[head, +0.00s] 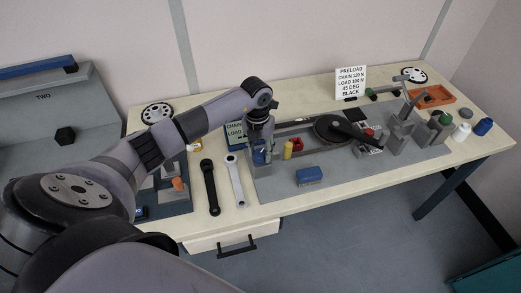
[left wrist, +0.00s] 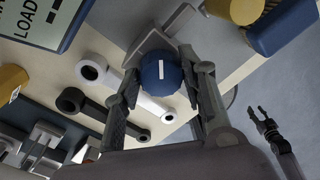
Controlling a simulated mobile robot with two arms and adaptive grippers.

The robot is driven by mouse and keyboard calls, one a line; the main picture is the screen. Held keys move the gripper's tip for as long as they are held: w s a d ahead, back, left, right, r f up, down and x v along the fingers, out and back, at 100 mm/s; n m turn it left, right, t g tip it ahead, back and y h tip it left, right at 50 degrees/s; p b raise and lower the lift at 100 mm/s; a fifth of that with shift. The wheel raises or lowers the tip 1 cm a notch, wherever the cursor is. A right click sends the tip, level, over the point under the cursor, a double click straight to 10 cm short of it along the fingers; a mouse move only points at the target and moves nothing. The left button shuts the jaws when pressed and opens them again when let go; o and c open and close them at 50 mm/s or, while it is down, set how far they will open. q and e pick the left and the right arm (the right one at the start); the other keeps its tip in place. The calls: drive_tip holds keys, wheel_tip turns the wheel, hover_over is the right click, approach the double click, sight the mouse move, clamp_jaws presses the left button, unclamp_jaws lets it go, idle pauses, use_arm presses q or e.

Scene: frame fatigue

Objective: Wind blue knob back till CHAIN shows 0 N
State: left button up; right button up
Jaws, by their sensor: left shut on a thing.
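The blue knob (left wrist: 160,72) with a white mark on its face sits between the two fingers of my left gripper (left wrist: 163,84), which is shut on it. In the head view my left gripper (head: 260,146) points down at the left end of the grey rig, and the knob is mostly hidden there. The display (head: 235,132) with CHAIN and LOAD lines stands just behind the gripper; its values cannot be read. In the left wrist view the display (left wrist: 40,18) is cut off, with only LOAD legible. My right gripper (left wrist: 260,118) hangs open and empty over the floor.
A black wrench (head: 209,185) and a white wrench (head: 236,180) lie left of the rig. A blue block (head: 309,176) lies in front, and a yellow cylinder (head: 287,150) stands right of my gripper. A PRELOAD sign (head: 350,82) stands behind. The mat's front right is clear.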

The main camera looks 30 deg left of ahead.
sight(258, 152)
use_arm(q)
drive_tip(key=o, duration=1.2)
drive_tip(key=shift+r, duration=0.1)
drive_tip(key=r, duration=1.1)
drive_tip(key=shift+s+a+r, duration=0.1)
drive_tip(key=shift+a+r, duration=0.25)
drive_tip(key=shift+r, duration=0.05)
drive_tip(key=shift+f, duration=0.1)
